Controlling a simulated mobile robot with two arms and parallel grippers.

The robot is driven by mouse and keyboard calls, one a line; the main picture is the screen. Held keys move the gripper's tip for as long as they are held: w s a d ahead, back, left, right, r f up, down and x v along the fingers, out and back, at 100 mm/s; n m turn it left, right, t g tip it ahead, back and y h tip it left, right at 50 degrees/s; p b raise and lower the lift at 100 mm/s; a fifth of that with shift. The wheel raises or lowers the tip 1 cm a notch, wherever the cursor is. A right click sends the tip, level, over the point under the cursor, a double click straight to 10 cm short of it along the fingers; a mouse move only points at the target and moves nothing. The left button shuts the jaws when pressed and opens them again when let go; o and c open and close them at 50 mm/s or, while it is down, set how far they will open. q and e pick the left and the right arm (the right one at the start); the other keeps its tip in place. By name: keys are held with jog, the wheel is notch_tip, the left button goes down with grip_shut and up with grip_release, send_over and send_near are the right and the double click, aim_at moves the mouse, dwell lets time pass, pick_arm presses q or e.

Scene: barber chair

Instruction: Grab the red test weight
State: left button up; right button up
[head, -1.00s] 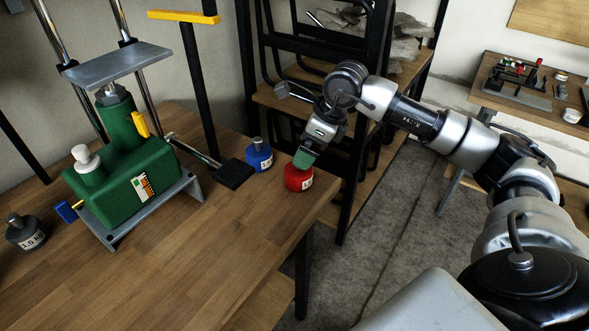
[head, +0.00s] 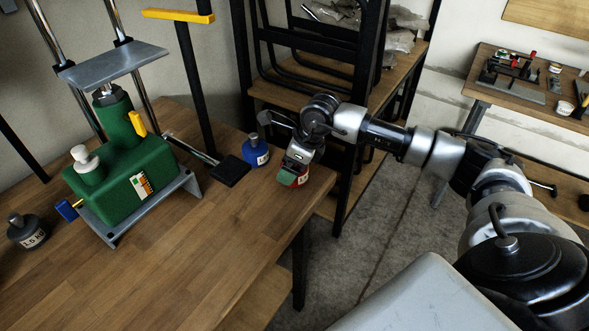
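The red test weight (head: 300,182) stands upright near the right edge of the wooden table (head: 190,255). My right gripper (head: 288,178) is at the red weight, with its green-tipped finger in front of the weight's upper part. The gripper hides most of the weight, including its knob. Whether the fingers are closed on it cannot be told. My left gripper is not in view.
A blue weight (head: 256,152) stands close behind and left of the red one. A green press (head: 125,175) with a black-ended lever (head: 231,171) is left of it. A dark weight (head: 27,231) stands at far left. The table front is clear.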

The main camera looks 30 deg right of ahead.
jog(key=c, duration=1.4)
jog(key=shift+w+r, duration=0.15)
grip_shut()
